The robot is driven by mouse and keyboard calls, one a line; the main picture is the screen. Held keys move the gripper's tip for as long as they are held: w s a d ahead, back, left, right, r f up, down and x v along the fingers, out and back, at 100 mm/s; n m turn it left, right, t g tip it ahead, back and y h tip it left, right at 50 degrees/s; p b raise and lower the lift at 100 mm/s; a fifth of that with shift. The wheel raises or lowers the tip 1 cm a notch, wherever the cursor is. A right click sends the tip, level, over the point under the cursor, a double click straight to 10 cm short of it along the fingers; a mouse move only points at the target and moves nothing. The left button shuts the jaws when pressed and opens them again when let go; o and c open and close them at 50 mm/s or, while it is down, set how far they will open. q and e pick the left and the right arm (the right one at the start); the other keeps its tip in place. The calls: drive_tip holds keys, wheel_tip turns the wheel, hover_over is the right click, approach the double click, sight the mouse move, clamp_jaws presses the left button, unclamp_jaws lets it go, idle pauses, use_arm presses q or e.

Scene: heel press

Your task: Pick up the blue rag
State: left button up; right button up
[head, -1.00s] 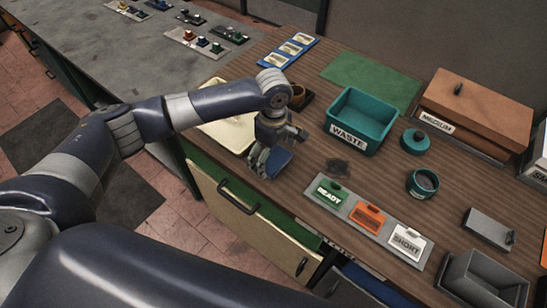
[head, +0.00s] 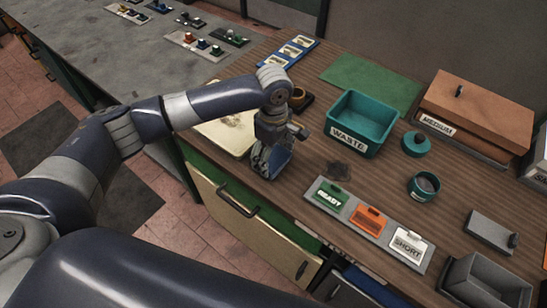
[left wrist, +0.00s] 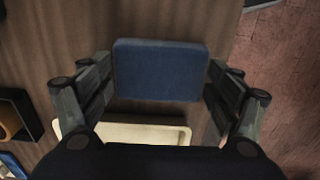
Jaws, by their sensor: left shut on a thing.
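The blue rag (head: 281,158) is a flat, padded rectangle near the front edge of the wooden bench, left of the waste bin. My left gripper (head: 270,164) comes down over it from above and partly hides it in the head view. In the left wrist view the rag (left wrist: 160,70) sits between the two fingers of my left gripper (left wrist: 160,80), one finger against each short side. The gripper is shut on the rag. I cannot tell whether the rag is clear of the bench top. My right gripper is not in view.
A cream tray (head: 228,136) lies just left of the gripper. A teal waste bin (head: 362,124) stands to the right. A dark stain (head: 340,170) and a grey rack with READY and SHORT tags (head: 372,223) lie nearer the front edge. Bench top right of the bin holds a teal jar (head: 424,186).

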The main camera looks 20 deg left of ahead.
use_arm(q)
drive_tip(key=shift+w+r+b, duration=0.1)
drive_tip(key=shift+r+b, duration=0.25)
drive_tip(key=shift+r, duration=0.5)
drive_tip(key=s+r+b, duration=0.1)
drive_tip(key=s+b, duration=0.1)
drive_tip(key=s, duration=1.4)
drive_tip(key=shift+s+d+r, duration=0.15)
drive_tip(key=shift+d+r, duration=0.05)
drive_tip(key=shift+r, duration=0.15)
